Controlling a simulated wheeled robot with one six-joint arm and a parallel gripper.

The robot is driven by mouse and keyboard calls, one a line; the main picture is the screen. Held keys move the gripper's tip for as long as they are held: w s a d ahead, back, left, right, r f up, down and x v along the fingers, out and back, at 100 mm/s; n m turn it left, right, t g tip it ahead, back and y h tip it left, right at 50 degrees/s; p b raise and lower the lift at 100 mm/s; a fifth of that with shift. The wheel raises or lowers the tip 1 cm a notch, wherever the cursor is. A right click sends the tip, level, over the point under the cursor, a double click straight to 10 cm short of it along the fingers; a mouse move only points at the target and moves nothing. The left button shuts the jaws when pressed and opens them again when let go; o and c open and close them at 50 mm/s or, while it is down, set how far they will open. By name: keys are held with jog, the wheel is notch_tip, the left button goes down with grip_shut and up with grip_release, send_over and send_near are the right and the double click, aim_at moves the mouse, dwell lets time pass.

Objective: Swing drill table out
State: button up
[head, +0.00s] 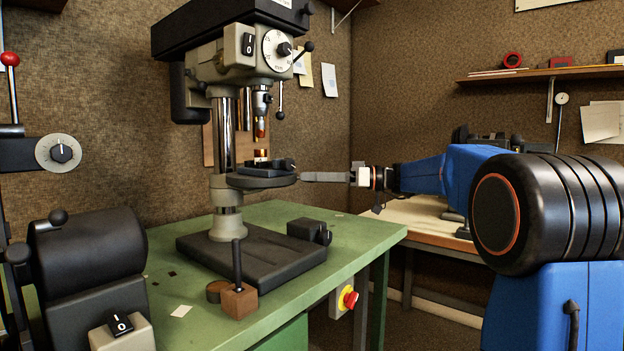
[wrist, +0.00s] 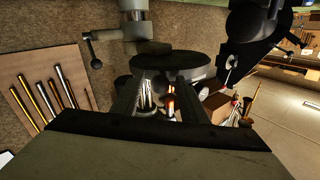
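The drill table (head: 262,182) is a dark round plate on the steel column (head: 227,196) of the drill press, below the drill head. It sticks out toward the right of the column and carries a small dark vise (head: 258,171). My gripper (head: 304,177) comes in level from the right, its fingertips at or close to the table's right edge; I cannot tell whether they touch. In the wrist view the table (wrist: 170,61) lies just beyond the fingers (wrist: 160,86), which stand apart with a gap between them.
The press's base (head: 250,258) stands on a green bench (head: 355,235), with a wooden block (head: 239,301) and a dark boxy vise (head: 308,230) nearby. A red emergency button (head: 350,299) sits below the bench edge. A pale worktable (head: 425,215) stands behind my arm.

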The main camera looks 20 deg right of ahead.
jog(key=shift+w+a, duration=0.1)
jog(key=shift+a, duration=0.15)
grip_shut()
